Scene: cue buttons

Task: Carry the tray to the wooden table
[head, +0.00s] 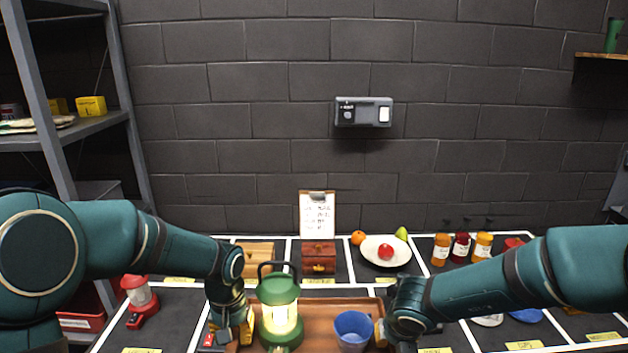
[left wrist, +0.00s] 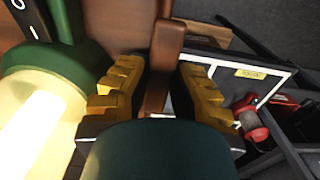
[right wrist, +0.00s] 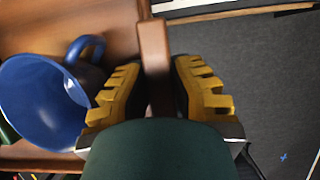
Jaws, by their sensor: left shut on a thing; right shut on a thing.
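The brown wooden tray (head: 313,309) is in front of me at the near edge of the table in the head view. A green lantern with a lit glass (head: 280,312) stands on its left part, and a blue mug (head: 353,331) stands on its right part. My left gripper (head: 232,335) is shut on the tray's left rim, which shows between the yellow fingers in the left wrist view (left wrist: 163,75). My right gripper (head: 390,335) is at the tray's right end. In the right wrist view its fingers are shut on the right rim (right wrist: 155,60). The tray's near edge is out of the head view.
The table is marked into labelled cells. A wooden chest (head: 318,257), a fruit plate (head: 386,251), several jars (head: 461,247) and a clipboard (head: 317,213) stand behind the tray. A red lantern (head: 139,300) stands left. A grey shelf (head: 95,125) rises at far left.

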